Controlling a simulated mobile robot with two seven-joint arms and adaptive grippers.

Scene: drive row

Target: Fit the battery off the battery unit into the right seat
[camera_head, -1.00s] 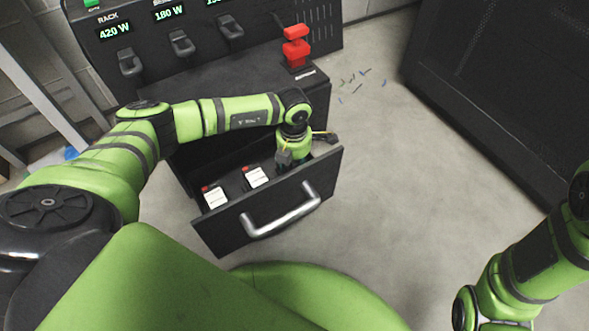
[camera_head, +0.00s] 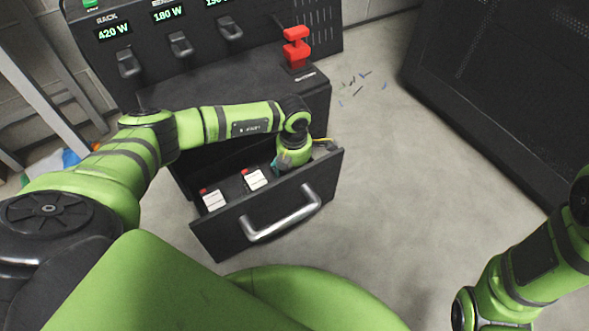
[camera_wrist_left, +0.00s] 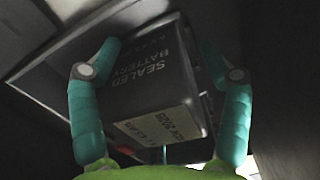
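The battery unit's drawer (camera_head: 222,236) is pulled open. Two dark batteries with white labels and red caps sit in it, one at the left (camera_head: 213,200) and one in the middle (camera_head: 255,179). My left gripper (camera_wrist_left: 160,50) points down into the drawer's right part. In the left wrist view its teal fingers lie along both sides of a dark battery (camera_wrist_left: 150,85) marked "SEALED BATTERY". The right seat is hidden under my left wrist, so I cannot tell how deep this battery sits. My right gripper is out of frame; only my right arm shows.
The cabinet behind has a red switch handle (camera_head: 296,48) on its top and several black levers (camera_head: 181,45) on its panel. A silver handle (camera_head: 282,214) is on the drawer front. A dark cabinet (camera_head: 500,90) stands at the right. The floor between is clear except for small scraps.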

